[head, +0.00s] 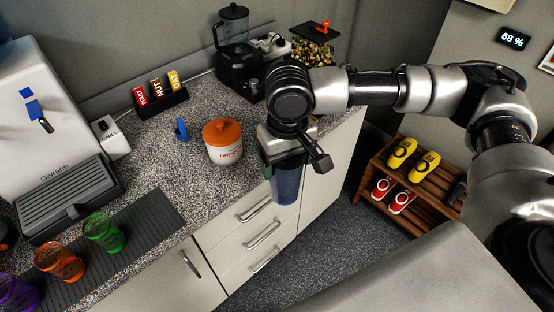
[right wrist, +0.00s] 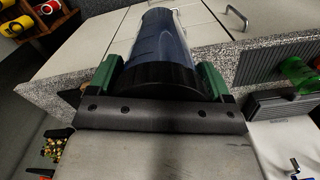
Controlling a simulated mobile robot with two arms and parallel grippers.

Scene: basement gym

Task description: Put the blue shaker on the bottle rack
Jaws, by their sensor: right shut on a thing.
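The blue shaker (head: 287,187) hangs below my right gripper (head: 284,160) in the head view, just off the counter's front edge, over the drawer side. In the right wrist view the shaker (right wrist: 158,45) lies between the two green finger pads, its dark lid end nearest the palm. My right gripper is shut on it. The wooden bottle rack (head: 362,184) stands on the floor to the right in the head view, with yellow bottles (head: 402,152) on the upper tier and red bottles (head: 383,188) on the lower. My left gripper is not in view.
Coloured cups (head: 104,232) stand on a dark mat. Dark floor (head: 330,235) lies open between the drawers and the rack.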

